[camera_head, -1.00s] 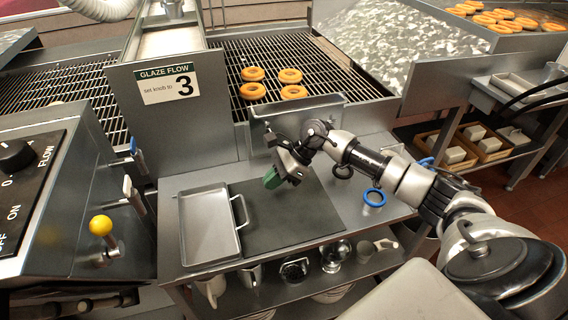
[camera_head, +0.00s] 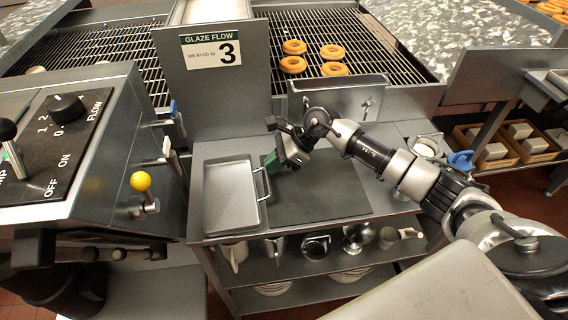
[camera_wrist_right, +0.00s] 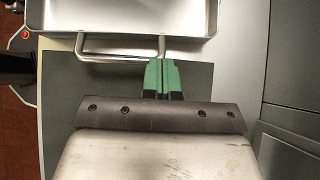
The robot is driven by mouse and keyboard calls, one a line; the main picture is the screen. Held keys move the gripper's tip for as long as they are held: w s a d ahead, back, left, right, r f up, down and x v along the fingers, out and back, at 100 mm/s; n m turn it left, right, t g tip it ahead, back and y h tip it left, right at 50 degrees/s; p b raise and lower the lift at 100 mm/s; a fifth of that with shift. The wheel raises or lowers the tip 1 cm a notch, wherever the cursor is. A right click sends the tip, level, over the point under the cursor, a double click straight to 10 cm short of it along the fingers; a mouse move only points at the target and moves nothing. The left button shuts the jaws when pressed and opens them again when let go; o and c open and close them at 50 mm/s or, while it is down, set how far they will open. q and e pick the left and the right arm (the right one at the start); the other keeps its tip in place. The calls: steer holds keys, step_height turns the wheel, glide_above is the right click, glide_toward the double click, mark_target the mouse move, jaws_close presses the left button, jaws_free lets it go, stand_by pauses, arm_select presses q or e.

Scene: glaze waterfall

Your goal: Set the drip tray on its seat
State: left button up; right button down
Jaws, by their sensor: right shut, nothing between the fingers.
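The drip tray (camera_head: 230,208) is a shallow grey metal pan with a wire handle on its right side. It lies flat on the left of the steel worktop. My right gripper (camera_head: 274,161), with green fingertips, is just right of the handle, above the dark mat. In the right wrist view the shut green fingers (camera_wrist_right: 161,72) are beside one end of the handle (camera_wrist_right: 121,60) and hold nothing. I cannot tell if they touch it. I cannot tell for sure which part is the seat. My left gripper is out of view.
The dark mat (camera_head: 325,196) is bare. A steel bracket (camera_head: 335,98) stands behind it, below the wire grate (camera_head: 310,30) with several doughnuts. A control panel with a yellow-knobbed lever (camera_head: 140,181) stands left. A shelf below holds pitchers. A blue item (camera_head: 460,160) lies right.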

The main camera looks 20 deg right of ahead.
steer(key=a, duration=0.3)
steer(key=shift+w+f+b, duration=0.1)
steer(key=shift+w+b, duration=0.2)
steer(key=shift+w, duration=0.1)
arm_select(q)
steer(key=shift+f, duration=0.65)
arm_select(e)
steer(key=shift+d, duration=0.15)
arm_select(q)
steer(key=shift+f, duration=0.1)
